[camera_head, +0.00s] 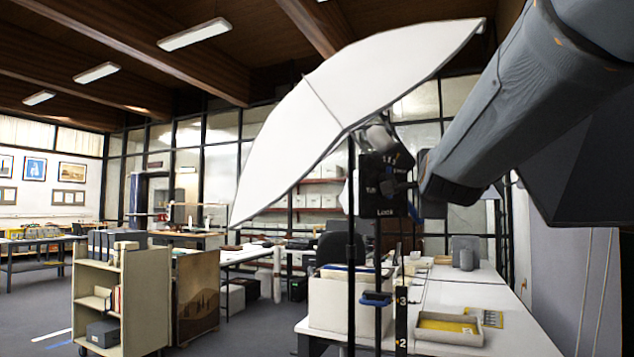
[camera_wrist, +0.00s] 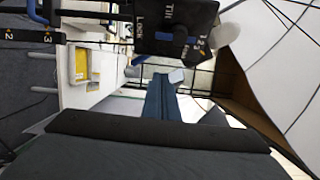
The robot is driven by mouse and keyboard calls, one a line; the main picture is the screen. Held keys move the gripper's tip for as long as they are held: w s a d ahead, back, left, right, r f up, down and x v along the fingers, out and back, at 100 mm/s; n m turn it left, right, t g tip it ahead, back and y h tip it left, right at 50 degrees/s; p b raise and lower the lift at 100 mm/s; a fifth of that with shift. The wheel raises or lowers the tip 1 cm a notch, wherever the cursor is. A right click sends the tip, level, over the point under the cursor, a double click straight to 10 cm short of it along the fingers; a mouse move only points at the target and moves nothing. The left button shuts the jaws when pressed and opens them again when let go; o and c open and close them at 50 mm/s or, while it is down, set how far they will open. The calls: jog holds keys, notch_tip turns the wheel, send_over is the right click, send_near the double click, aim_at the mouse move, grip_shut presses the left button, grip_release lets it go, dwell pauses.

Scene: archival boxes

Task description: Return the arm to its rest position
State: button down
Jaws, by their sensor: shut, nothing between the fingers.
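My arm (camera_head: 520,110) comes in from the upper right of the head view, dark grey, and slopes down to the left. Its far end sits beside the black control box of a light stand (camera_head: 378,185), partly against it in the picture. I cannot tell whether they touch. In the wrist view, my gripper (camera_wrist: 162,82) shows as narrow blue-grey fingers, shut and empty. The same box, lettered "LOCK", hangs just beyond at the top of the wrist view (camera_wrist: 175,28). The arm's base is out of frame.
A large white umbrella (camera_head: 335,100) spreads left of my arm. A white table (camera_head: 470,293) below holds a box (camera_head: 345,300) and a tray with yellow content (camera_head: 447,340). A shelf cart (camera_head: 125,295) stands at left. Open floor (camera_head: 245,335) lies between.

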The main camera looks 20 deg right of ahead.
jog(key=shift+s+a+p, duration=0.25)
jog(key=shift+s+p, duration=0.35)
jog(key=shift+p, duration=0.85)
jog(key=s+a+f+n+g+y, duration=0.15)
jog(key=a+f+n, duration=0.3)
jog(key=f, duration=0.55)
jog(key=a+f+n+g+y, duration=0.3)
jog(key=a+f+n, duration=0.15)
jog(key=f, duration=0.65)
jog(key=s+a+f+n+g+y, duration=0.1)
jog(key=a+f+n+g+y, duration=0.3)
jog(key=f, duration=0.6)
jog(key=s+a+f+n+g, duration=0.3)
jog(key=s+a+f+n, duration=0.1)
jog(key=s+f, duration=0.4)
jog(key=s+a+f+n+g, duration=0.4)
jog(key=s+a+f+n, duration=0.1)
jog(key=s+f, duration=0.4)
jog(key=shift+s+a+f+n+h, duration=0.2)
jog(key=shift+s+n+h, duration=0.25)
jog(key=shift+s+n, duration=0.35)
